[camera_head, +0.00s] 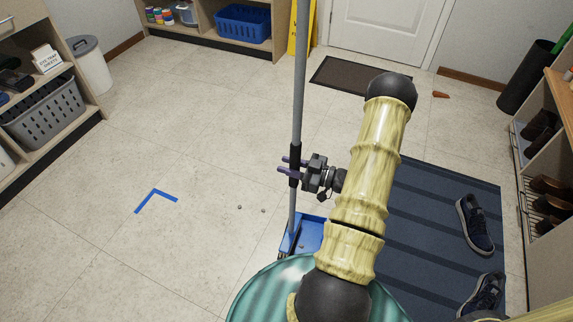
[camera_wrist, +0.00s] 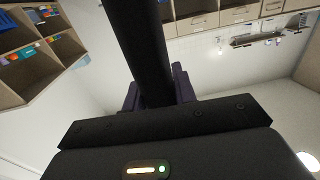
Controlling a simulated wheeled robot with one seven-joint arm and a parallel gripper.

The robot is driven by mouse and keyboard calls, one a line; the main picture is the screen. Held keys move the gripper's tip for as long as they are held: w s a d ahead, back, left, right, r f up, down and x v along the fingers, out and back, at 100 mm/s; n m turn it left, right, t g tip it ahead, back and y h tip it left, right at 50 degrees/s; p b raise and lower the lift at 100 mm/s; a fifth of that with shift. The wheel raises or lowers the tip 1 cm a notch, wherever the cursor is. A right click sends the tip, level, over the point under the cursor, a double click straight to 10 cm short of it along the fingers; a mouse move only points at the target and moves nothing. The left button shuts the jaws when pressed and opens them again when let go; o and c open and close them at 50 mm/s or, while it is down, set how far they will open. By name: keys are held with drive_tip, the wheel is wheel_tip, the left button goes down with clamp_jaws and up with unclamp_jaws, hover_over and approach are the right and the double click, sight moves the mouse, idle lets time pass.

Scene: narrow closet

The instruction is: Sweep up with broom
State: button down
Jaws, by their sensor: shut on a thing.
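My gripper (camera_head: 287,164) is shut on the broom's long grey handle (camera_head: 299,85), around a black grip section. The handle stands nearly upright. In the wrist view, the dark broom handle (camera_wrist: 138,45) passes between the gripper's purple fingers (camera_wrist: 158,92). A blue dustpan-like piece (camera_head: 309,236) lies on the floor at the handle's lower end, partly hidden by my arm and body. Small grey bits of debris (camera_head: 239,207) lie on the tiles left of the handle, with another bit (camera_head: 263,211) nearby.
A blue tape corner (camera_head: 157,196) marks the open tile floor at left. A dark striped mat (camera_head: 425,215) with sneakers (camera_head: 474,224) lies at right, beside a shoe rack (camera_head: 541,205).

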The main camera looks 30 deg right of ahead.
sight(296, 154)
drive_tip(key=shift+s, duration=0.15)
drive_tip(key=shift+p+v, duration=0.35)
drive_tip(key=shift+v, duration=0.65)
drive_tip(key=shift+r, duration=0.15)
wheel_tip(296, 154, up, 6)
drive_tip(key=p, duration=0.5)
drive_tip(key=shift+p, duration=0.35)
